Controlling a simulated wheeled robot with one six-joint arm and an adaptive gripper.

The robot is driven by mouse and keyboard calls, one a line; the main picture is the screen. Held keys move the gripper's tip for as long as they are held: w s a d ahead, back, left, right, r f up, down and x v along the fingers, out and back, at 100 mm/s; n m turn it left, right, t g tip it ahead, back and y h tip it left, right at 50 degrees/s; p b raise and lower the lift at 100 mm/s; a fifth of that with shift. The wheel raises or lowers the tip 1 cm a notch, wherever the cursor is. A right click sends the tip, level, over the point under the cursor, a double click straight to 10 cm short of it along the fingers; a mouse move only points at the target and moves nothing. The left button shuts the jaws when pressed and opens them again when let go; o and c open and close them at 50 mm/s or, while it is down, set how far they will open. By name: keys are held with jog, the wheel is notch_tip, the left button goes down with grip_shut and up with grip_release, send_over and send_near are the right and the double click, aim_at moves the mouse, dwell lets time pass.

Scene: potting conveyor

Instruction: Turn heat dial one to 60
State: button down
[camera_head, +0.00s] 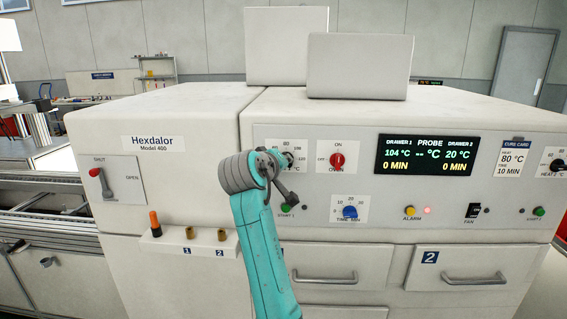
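Heat dial one, a black knob (288,159) on a white scale plate (268,133), is on the left of the oven's front panel. My wrist and gripper (285,183) cover much of it, so its pointer and the lower scale cannot be read; an 80 shows at the top and about 100 at the upper right. My gripper is right at the dial, small and dark behind the teal arm; whether its fingers touch or grip the knob cannot be told. The display (427,155) reads drawer 1 104 °C, drawer 2 20 °C, both 0 MIN.
Near the dial are the red oven switch (337,161), green start button (286,208) and blue time dial (350,212). Heat dial two (557,166) is at the right edge. A ledge (205,243) with an orange-topped probe (155,223) juts out left. Drawer handles (474,279) protrude below.

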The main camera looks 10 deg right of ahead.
jog(key=c, duration=1.2)
grip_release()
jog(key=shift+o, duration=0.2)
jog(key=v, duration=1.2)
jog(key=shift+a+f, duration=0.1)
